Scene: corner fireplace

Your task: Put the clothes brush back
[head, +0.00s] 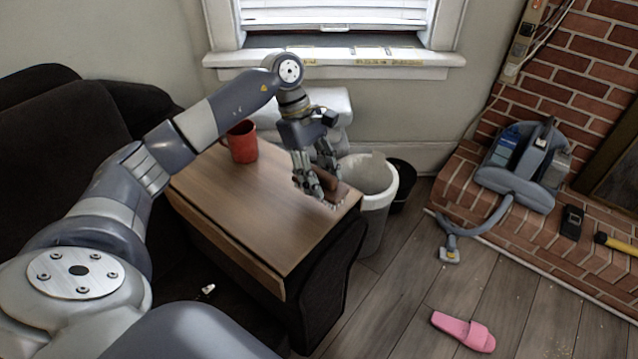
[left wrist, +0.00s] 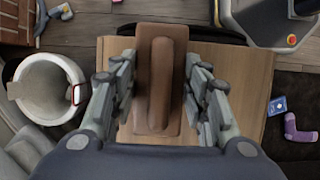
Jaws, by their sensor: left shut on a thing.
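The clothes brush (head: 330,184) is a brown block with a rounded raised back. My left gripper (head: 318,192) is shut on it at the right end of the small wooden side table (head: 240,207). In the left wrist view the brush (left wrist: 160,80) lies lengthwise between the two sets of fingers, with the tabletop (left wrist: 235,75) below it. The fingers hide part of the brush in the head view. I cannot tell whether the brush touches the tabletop. My right gripper is not in view.
A red mug (head: 242,142) stands at the table's far left. A white bin (head: 374,190) stands close to the table's right end. A dark sofa (head: 60,140) is at left. A grey vacuum (head: 520,170) rests on the brick hearth. A pink slipper (head: 463,331) lies on the floor.

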